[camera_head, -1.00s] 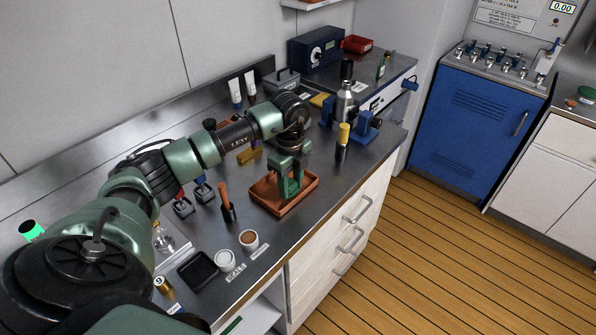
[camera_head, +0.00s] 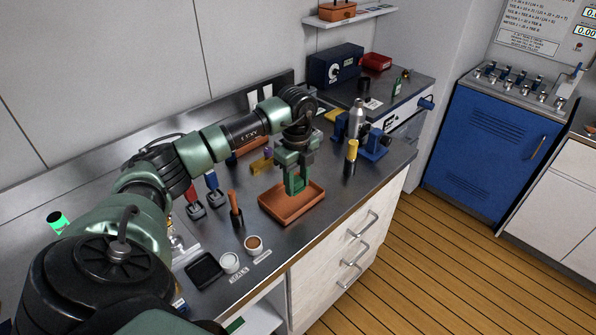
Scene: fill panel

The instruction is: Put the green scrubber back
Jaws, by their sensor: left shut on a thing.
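My left gripper (camera_head: 296,178) is above the back part of the terracotta-coloured tray (camera_head: 305,207), pointing down. It is shut on a green piece (camera_head: 297,182), which I take to be the green scrubber; the fingers hide much of it and its full shape is not clear. The piece seems to be just over the tray rather than lying in it. A bright green cylinder with a dark top (camera_head: 58,223) stands at the far left, behind my arm. My right gripper is not in view.
A yellow-topped dark holder (camera_head: 350,156) and a blue stand (camera_head: 374,145) are right of the tray. An orange-handled tool (camera_head: 234,206) stands left of it. Small cups (camera_head: 253,245) and a black dish (camera_head: 203,269) are near the front edge.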

